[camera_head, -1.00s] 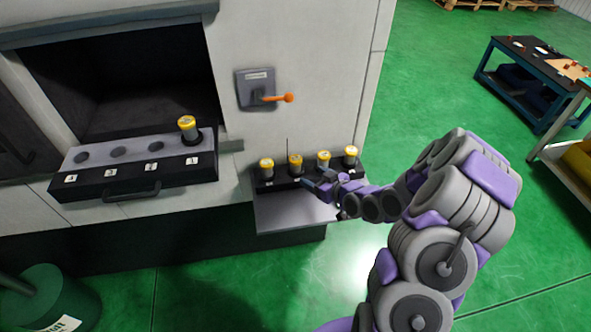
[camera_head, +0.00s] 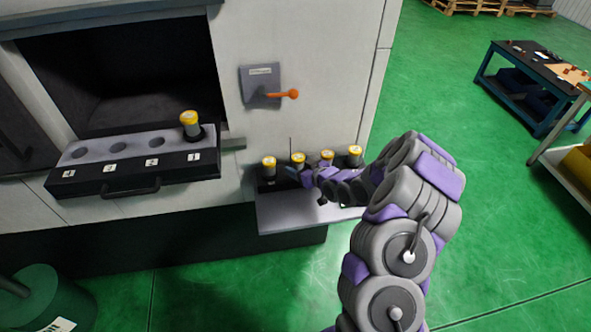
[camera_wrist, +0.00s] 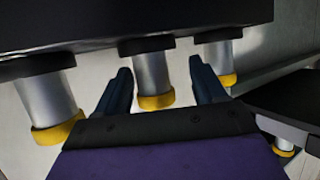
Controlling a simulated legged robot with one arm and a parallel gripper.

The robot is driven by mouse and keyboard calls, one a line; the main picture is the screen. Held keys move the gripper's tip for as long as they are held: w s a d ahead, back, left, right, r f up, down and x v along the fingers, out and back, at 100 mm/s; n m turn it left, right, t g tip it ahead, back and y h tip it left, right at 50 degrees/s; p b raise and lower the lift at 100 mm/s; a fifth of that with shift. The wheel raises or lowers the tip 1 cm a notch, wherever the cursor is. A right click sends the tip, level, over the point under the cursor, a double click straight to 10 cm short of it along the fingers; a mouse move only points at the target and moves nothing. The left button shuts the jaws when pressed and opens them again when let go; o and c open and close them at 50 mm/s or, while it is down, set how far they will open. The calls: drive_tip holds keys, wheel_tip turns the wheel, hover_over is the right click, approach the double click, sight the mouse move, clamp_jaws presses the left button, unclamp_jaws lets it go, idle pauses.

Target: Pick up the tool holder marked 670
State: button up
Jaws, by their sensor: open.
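Several tool holders with grey bodies and yellow caps stand in a row on the small rack in the head view: far left (camera_head: 268,162), second (camera_head: 298,159), third (camera_head: 327,157) and far right (camera_head: 355,152). I cannot read a 670 mark on any of them. My gripper (camera_head: 294,173) is in front of the row, close to the second holder. In the wrist view, my gripper (camera_wrist: 160,66) is open, with one holder (camera_wrist: 153,78) between its two dark fingers. Neither finger clearly touches it. Other holders stand outside the left finger (camera_wrist: 50,100) and right finger (camera_wrist: 224,62).
A light shelf (camera_head: 285,215) juts out below the rack. A black drawer (camera_head: 135,178) with numbered slots holds one more yellow-capped holder (camera_head: 191,124). A switch with an orange-tipped lever (camera_head: 280,94) is on the machine wall above the rack.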

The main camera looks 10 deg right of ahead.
drive_tip(key=shift+w+d+f, duration=0.1)
drive_tip(key=shift+w+f, duration=0.2)
drive_tip(key=shift+w, duration=0.3)
drive_tip(key=shift+w+d+f, duration=0.15)
drive_tip(key=shift+w+d, duration=0.2)
drive_tip(key=shift+w, duration=0.05)
drive_tip(key=shift+a, duration=0.7)
drive_tip(key=c, duration=0.3)
drive_tip(key=shift+d, duration=0.4)
drive_tip(key=c, duration=0.6)
drive_tip(key=shift+s+a, duration=0.1)
clamp_jaws()
